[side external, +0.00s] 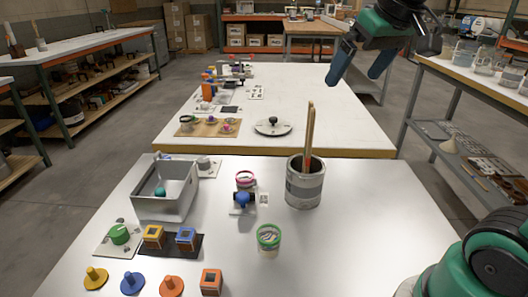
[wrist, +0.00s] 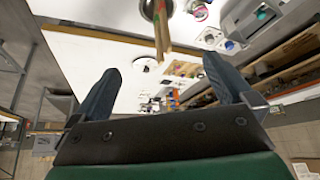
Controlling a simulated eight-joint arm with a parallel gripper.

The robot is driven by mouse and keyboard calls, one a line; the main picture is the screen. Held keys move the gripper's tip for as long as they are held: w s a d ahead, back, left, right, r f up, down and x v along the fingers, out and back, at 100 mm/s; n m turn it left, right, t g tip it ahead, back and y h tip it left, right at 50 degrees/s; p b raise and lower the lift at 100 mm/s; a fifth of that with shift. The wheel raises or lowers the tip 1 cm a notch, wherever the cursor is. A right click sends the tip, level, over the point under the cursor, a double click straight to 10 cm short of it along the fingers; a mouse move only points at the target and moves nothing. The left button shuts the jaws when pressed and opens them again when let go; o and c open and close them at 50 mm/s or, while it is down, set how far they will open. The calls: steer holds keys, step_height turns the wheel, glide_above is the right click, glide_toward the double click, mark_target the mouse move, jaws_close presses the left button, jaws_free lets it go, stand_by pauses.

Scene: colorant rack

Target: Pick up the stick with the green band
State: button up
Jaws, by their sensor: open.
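Wooden sticks (side external: 308,130) stand upright, leaning slightly, in a grey paint-smeared can (side external: 304,187) on the near white table.
Left of the can on the table stand a grey bin (side external: 165,205), a pink-rimmed jar (side external: 245,180) and a green-rimmed jar (side external: 268,239). Several coloured pegs and blocks lie at the front left. A round plate with a knob (side external: 272,127) sits on the far table (side external: 330,110).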

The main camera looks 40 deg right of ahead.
steer(key=w+a+f+n+t, duration=0.1)
steer(key=w+a+f, duration=0.1)
steer(key=f, duration=0.7)
steer(key=shift+w+a+f+n+y, duration=0.15)
steer(key=shift+w+a+n+y, duration=0.2)
steer(key=shift+a, duration=0.4)
steer(key=shift+n+t+y, duration=0.25)
steer(key=shift+n+t, duration=0.05)
steer(key=shift+n, duration=0.15)
steer(key=f, duration=0.2)
steer(key=a+f, duration=0.1)
steer(key=f, duration=0.1)
steer(key=a+f, duration=0.1)
steer(key=f, duration=0.1)
steer(key=shift+s+a, duration=0.2)
steer(key=shift+s, duration=0.1)
steer(key=shift+c, duration=0.7)
steer(key=shift+s+a+f, duration=0.1)
steer(key=shift+f, duration=0.2)
steer(key=c, duration=0.3)
steer(key=shift+f, duration=0.1)
steer(key=c, duration=0.3)
steer(key=shift+c, duration=0.2)
